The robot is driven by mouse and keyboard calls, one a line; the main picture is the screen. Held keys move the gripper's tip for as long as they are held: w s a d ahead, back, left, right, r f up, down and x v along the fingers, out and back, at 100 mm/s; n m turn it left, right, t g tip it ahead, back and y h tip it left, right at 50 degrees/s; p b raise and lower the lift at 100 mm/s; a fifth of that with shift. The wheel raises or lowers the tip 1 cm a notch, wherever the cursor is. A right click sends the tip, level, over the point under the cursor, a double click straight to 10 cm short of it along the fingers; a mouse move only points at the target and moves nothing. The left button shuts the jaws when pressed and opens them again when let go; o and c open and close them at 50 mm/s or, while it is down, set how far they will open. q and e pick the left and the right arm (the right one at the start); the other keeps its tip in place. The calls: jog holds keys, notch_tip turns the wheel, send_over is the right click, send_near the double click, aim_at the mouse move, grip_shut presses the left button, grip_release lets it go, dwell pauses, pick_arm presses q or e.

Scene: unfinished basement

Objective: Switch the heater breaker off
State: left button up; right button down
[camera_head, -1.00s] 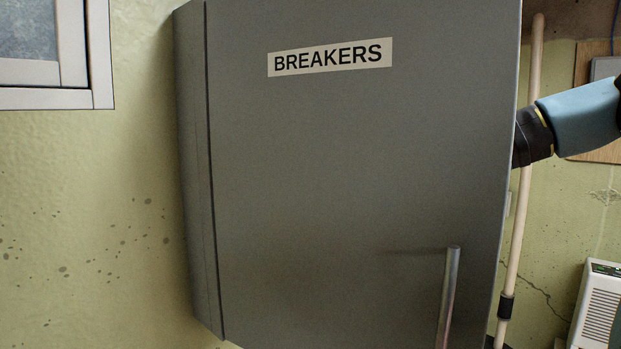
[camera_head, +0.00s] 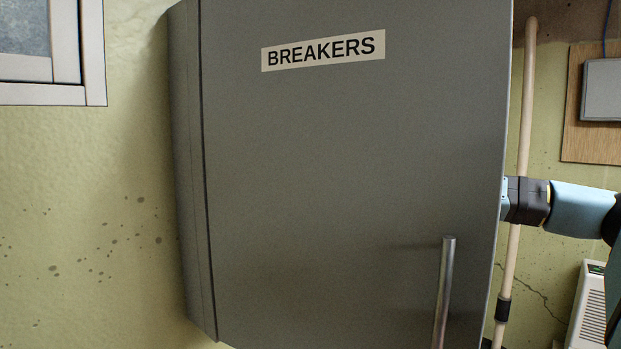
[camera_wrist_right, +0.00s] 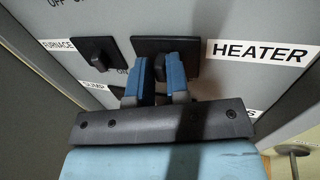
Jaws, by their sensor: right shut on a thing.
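In the right wrist view, the heater breaker (camera_wrist_right: 190,52) is a black plate with a small black lever, left of the HEATER label (camera_wrist_right: 262,52). My right gripper (camera_wrist_right: 160,74) has its two blue fingers on either side of this lever and is shut on it. The fingers partly hide the lever, so I cannot tell its on or off position. In the head view, the grey breaker box door (camera_head: 330,150), marked BREAKERS, hides the breakers and my right fingertips. My right arm reaches in behind its right edge. My left gripper is not in view.
The FURNACE breaker (camera_wrist_right: 97,54) sits just left of the heater breaker. A SUMP label (camera_wrist_right: 93,86) is below it. The door has a metal handle (camera_head: 444,290). A pale vertical pipe (camera_head: 525,120) runs right of the box, near my arm.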

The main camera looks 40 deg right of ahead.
jog(key=n+g+y+b, duration=0.1)
jog(key=y, duration=0.1)
jog(key=d+n+g+y+b, duration=0.1)
jog(key=n+y+b, duration=0.1)
jog(key=shift+w+f, duration=0.15)
jog(key=shift+f, duration=0.05)
jog(key=shift+r+g, duration=0.1)
jog(key=shift+g, duration=0.2)
jog(key=c, duration=1.1)
grip_release()
jog(key=shift+r, duration=0.2)
